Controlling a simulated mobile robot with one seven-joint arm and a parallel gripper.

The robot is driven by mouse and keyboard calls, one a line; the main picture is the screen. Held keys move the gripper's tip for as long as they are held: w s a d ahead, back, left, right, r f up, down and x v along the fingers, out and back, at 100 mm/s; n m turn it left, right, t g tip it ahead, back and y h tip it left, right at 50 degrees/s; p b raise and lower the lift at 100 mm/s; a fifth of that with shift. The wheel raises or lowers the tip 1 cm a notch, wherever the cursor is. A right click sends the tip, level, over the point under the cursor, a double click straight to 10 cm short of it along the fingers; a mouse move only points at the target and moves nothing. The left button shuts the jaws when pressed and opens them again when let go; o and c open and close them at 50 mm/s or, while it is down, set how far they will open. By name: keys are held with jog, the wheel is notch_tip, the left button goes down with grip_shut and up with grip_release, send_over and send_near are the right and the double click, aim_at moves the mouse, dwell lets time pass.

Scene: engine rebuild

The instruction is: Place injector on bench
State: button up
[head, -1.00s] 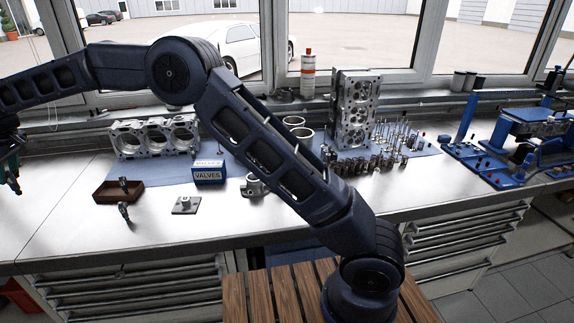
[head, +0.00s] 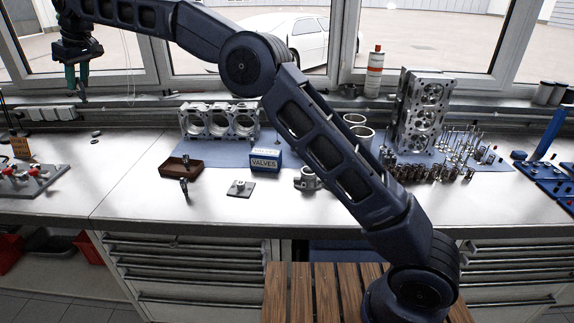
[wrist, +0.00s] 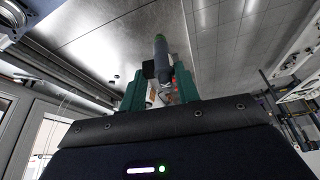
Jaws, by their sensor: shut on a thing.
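My gripper (head: 77,88) is at the upper left in the head view, raised in front of the window above the left part of the bench (head: 125,185). In the wrist view its green fingers (wrist: 160,88) are shut on a slim dark injector (wrist: 160,55), which sticks out beyond the fingertips. The injector is too small to make out in the head view. A small brown tray (head: 168,170) on the bench has a dark upright part (head: 186,160) at it, and a similar part (head: 184,188) stands just in front.
A fixture with red knobs (head: 33,177) sits at the far left. An engine block (head: 219,122), a VALVES box (head: 265,160), a small plate (head: 240,188) and a cylinder head (head: 423,110) stand farther right. The bench between the fixture and the tray is clear.

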jog(key=w+d+m+t+h, duration=0.15)
jog(key=w+d+m, duration=0.55)
jog(key=w+d, duration=3.1)
jog(key=w+d+m+t+h, duration=0.15)
jog(key=w+d, duration=0.35)
jog(key=d, duration=1.1)
jog(key=w+d+r+m, duration=0.1)
jog(key=w+d+m, duration=0.3)
jog(key=d, duration=1.1)
jog(key=w+d+m+t, duration=0.1)
jog(key=w+d, duration=0.4)
jog(key=d, duration=1.1)
jog(key=s+d+m+h, duration=0.15)
jog(key=s+d, duration=0.25)
jog(key=d, duration=0.9)
jog(key=s+d+m, duration=0.2)
jog(key=s+d, duration=0.1)
jog(key=d, duration=0.9)
jog(key=s+d+m+h, duration=0.15)
jog(key=s+d, duration=0.25)
jog(key=d, duration=0.9)
jog(key=s+d+f+m+g+h, duration=0.15)
jog(key=s+d+m, duration=0.55)
jog(key=s+d, duration=2.35)
jog(key=f, duration=2.5)
jog(key=s+f, duration=0.1)
jog(key=f, duration=1.1)
jog(key=shift+a+f, duration=0.25)
jog(key=shift+a, duration=0.05)
